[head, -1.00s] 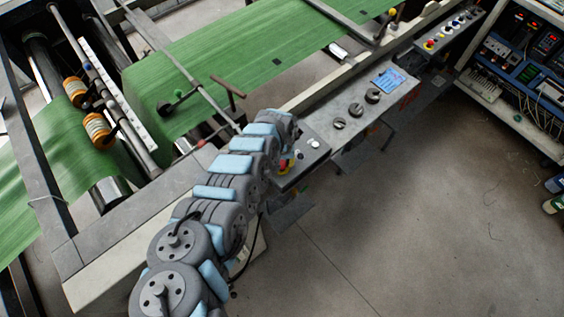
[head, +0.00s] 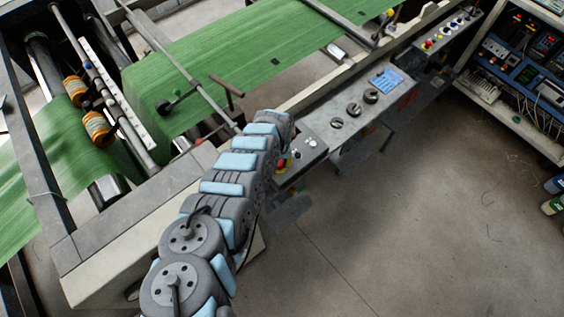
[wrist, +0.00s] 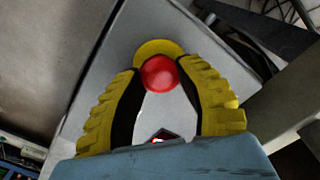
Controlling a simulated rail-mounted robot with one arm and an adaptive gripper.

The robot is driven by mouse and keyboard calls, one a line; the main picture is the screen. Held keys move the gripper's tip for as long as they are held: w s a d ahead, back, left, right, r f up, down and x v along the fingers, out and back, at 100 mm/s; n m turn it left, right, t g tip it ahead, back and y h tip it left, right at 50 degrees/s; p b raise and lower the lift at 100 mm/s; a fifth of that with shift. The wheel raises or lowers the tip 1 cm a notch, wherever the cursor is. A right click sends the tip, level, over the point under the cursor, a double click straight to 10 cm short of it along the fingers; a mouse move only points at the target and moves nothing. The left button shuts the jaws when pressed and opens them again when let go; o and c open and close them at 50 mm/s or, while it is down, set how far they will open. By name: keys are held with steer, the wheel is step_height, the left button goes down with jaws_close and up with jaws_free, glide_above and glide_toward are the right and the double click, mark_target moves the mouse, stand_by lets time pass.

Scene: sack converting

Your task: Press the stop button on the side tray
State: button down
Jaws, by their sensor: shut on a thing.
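The red stop button (wrist: 159,73) shows in the wrist view on a yellow round base (wrist: 158,48), fixed to the grey side tray (wrist: 150,20). My gripper (wrist: 160,68) has yellow ribbed fingers with dark inner pads. Their tips are closed against the two sides of the red button. In the head view, a bit of red and yellow of the button (head: 281,165) shows beside my arm, on the near end of the side tray (head: 312,153). My arm hides most of the button and my gripper there.
A panel with dark knobs (head: 354,109) and a blue label (head: 386,79) adjoins the tray. Another red button (head: 428,43) sits on a farther panel. Green sack web (head: 250,60) runs over the machine at left. Open floor (head: 400,230) lies at right.

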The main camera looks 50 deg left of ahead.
steer(key=c, duration=0.6)
jaws_free()
steer(key=shift+f, duration=0.1)
